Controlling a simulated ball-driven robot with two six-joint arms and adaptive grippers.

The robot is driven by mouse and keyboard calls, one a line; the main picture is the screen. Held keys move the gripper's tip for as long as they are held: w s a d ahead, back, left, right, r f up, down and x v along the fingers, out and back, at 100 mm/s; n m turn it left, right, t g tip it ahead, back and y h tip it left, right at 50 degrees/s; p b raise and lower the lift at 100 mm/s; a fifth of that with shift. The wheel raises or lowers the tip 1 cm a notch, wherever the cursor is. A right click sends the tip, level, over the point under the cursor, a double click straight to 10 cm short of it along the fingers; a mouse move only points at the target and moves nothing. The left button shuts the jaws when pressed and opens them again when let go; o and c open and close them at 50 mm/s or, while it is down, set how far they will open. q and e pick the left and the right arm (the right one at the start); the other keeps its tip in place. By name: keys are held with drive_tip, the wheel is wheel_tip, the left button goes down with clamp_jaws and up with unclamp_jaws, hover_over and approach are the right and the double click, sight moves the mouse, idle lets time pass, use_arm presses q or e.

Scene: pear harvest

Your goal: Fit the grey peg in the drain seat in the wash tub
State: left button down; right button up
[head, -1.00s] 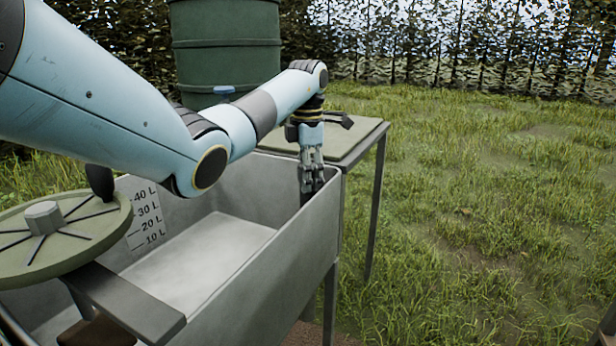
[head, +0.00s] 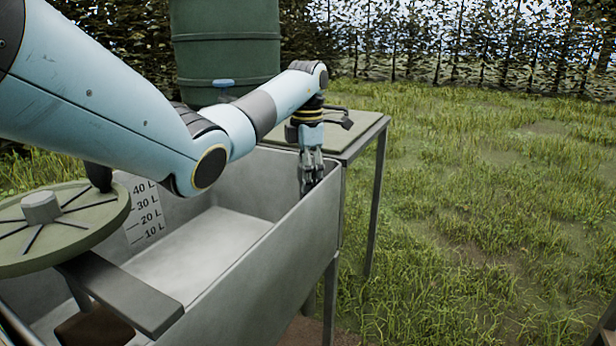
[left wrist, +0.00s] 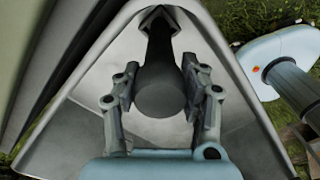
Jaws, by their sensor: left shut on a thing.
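The wash tub (head: 262,262) is a grey metal basin with litre marks inside. My left gripper (head: 310,178) points down at the tub's far right inner corner, its fingertips partly behind the right wall. In the left wrist view, my left gripper (left wrist: 163,105) is shut on the dark grey peg (left wrist: 160,88), whose rounded end faces the camera between the fingers. A dark angular shape (left wrist: 158,18) shows beyond the peg; I cannot tell whether it is part of the peg or the drain seat. The drain seat is not clearly visible. My right gripper is not in view.
A round green disc (head: 75,228) with a grey hub and a flat grey bar (head: 125,295) stand over the tub's near left. A small table (head: 358,135) carrying a dark tool adjoins the far end. A green barrel (head: 225,50) stands behind; open grass lies right.

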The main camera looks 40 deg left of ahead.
use_arm(q)
drive_tip(key=shift+f, duration=0.1)
drive_tip(key=shift+f+b, duration=0.3)
drive_tip(key=shift+f, duration=0.05)
idle(0.3)
drive_tip(key=shift+c, duration=0.8)
unclamp_jaws()
drive_tip(key=shift+r+p, duration=2)
drive_tip(key=shift+r, duration=1.05)
